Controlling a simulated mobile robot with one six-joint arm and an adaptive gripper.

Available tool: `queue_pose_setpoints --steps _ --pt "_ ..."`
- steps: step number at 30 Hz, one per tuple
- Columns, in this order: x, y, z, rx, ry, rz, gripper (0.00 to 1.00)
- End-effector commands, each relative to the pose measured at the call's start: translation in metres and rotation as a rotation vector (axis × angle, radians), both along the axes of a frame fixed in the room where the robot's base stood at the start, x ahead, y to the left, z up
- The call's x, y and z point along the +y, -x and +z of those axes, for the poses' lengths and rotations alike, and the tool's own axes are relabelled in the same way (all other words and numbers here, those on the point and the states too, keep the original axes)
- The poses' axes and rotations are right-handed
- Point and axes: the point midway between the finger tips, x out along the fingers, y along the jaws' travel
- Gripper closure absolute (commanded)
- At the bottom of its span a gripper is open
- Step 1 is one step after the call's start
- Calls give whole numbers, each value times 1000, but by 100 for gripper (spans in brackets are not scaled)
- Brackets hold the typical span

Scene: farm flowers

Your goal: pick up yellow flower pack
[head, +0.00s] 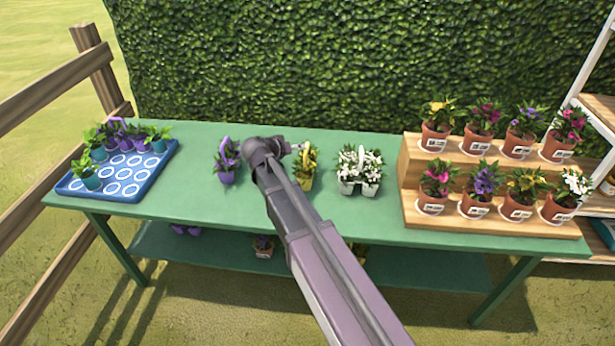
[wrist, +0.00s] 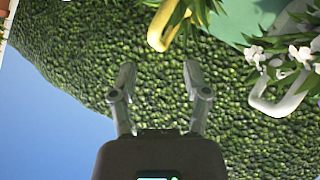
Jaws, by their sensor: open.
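The yellow flower pack (head: 305,181) stands on the green table, between the purple flower pack and the white flower pack. My arm passes just left of it in the head view. My gripper (head: 303,147) is at the pack's top, near the flowers; the head view is too small to show a contact. In the wrist view my gripper (wrist: 160,78) is open, with nothing between its fingers. The pack's yellow handle (wrist: 161,28) shows at the top edge of the wrist view, beyond the fingertips. The rest of the pack is mostly cut off there.
The white flower pack (head: 360,180) stands close on the right; its white handle (wrist: 282,106) shows in the wrist view. The purple flower pack (head: 227,170) is left. A blue tray (head: 70,187) and a wooden stepped stand (head: 450,219) occupy the ends of the green table (head: 300,220). A hedge (head: 350,60) rises behind.

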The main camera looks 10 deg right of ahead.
Motion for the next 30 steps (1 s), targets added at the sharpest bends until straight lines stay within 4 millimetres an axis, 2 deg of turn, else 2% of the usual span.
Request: queue_pose_setpoints --steps 1,6,20,30 --pt "-4 -4 -5 0 0 -2 39" --pt "-10 -9 -8 -1 -1 -1 39" --pt "-12 -11 -10 0 0 0 39" --pt "-36 -34 -26 0 0 0 39"
